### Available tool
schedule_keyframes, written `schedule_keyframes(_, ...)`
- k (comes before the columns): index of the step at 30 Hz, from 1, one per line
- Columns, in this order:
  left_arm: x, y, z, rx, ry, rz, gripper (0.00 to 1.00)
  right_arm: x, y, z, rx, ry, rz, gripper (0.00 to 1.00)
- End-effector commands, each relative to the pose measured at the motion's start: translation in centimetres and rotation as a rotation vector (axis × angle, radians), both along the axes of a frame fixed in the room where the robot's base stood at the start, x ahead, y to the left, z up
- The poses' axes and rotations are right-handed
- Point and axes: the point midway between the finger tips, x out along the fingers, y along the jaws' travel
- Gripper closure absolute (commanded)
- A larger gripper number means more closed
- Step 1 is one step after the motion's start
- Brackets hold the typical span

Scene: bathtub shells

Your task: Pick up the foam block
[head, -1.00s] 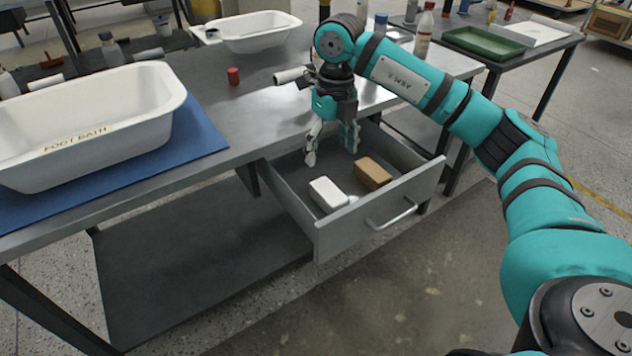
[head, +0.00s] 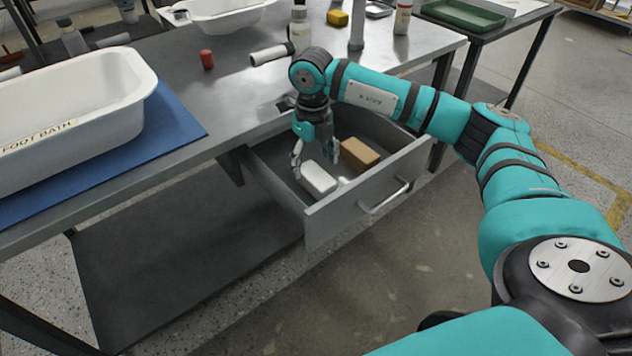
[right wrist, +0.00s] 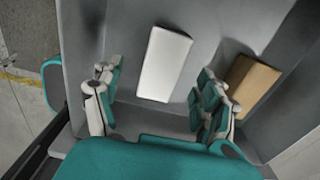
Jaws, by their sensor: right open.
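A white block (head: 319,180), which looks like the foam block, lies in the open drawer (head: 262,166). In the right wrist view the white block (right wrist: 165,63) lies ahead of the gap between my fingers. My right gripper (head: 315,160) is open and empty, pointing down into the drawer just behind the white block. Its two fingers stand wide apart in the right wrist view (right wrist: 159,100). I cannot tell how much height is left between fingertips and block. My left gripper is not in view.
A brown block (head: 358,153) lies in the drawer right of the white one, close to my right finger in the wrist view (right wrist: 248,88). The drawer walls are near. On the bench stand a foot bath (head: 70,115), a red cylinder (head: 207,59) and a yellow block (head: 338,18).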

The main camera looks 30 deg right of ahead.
Motion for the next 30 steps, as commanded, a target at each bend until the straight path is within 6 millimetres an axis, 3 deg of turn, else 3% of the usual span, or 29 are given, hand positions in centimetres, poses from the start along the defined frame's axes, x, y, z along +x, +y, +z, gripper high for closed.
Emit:
schedule_keyframes(12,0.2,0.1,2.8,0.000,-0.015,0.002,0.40,0.2,-0.4,-5.0,0.000,0.002,0.001,0.25)
schedule_keyframes(21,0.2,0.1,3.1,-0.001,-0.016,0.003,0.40,0.2,-0.4,-5.3,0.000,0.000,0.001,0.26)
schedule_keyframes(30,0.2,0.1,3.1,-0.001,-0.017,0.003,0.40,0.2,-0.4,-5.3,0.000,0.000,0.001,0.66)
